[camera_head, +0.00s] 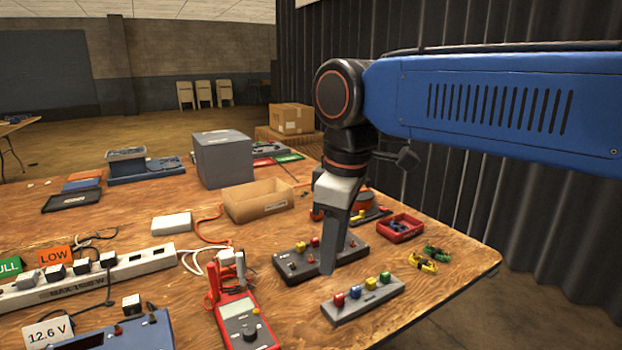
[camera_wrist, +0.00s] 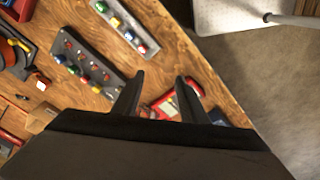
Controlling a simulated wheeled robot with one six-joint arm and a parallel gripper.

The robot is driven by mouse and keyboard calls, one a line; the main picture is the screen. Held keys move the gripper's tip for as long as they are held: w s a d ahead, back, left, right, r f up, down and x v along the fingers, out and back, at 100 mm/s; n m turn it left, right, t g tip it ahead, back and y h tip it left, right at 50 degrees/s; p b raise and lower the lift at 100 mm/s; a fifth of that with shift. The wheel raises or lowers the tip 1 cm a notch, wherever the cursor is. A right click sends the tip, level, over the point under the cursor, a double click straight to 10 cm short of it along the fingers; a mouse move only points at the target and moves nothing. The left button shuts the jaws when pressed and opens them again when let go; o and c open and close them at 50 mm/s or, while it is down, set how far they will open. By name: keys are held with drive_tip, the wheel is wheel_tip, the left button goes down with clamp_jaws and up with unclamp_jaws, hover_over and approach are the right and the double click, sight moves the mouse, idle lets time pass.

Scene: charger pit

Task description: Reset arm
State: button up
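My gripper (camera_head: 328,270) points down above the wooden table, in front of the dark grey block with coloured knobs (camera_head: 293,265) in the head view. In the wrist view its two fingers (camera_wrist: 158,82) stand apart, with nothing held between them. The red multimeter (camera_head: 247,322) lies at the front of the table, and a red thing, probably this meter, shows beyond the fingers in the wrist view (camera_wrist: 163,106). A lighter grey block with coloured knobs (camera_head: 345,312) lies at the front right. Whether the fingertips touch the dark block cannot be told.
A cardboard tray (camera_head: 258,208), a grey box (camera_head: 222,168) and a red bin (camera_head: 400,235) stand farther back. A white power strip (camera_head: 95,285) with cables lies left. Yellow and green clips (camera_head: 428,262) lie near the right edge.

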drive_tip(key=s+d+f+m+t, duration=0.2)
drive_tip(key=s+d+f+m, duration=0.2)
drive_tip(key=d, duration=0.9)
drive_tip(key=s+d+f+m+t, duration=0.1)
drive_tip(key=s+d+f+m, duration=0.3)
drive_tip(key=d+f+m, duration=0.6)
wheel_tip(320, 180, down, 4)
drive_tip(key=d, duration=0.2)
drive_tip(key=shift+s+d+t+h, duration=0.3)
drive_tip(key=shift+d+t+h, duration=0.1)
drive_tip(key=shift+f, duration=0.1)
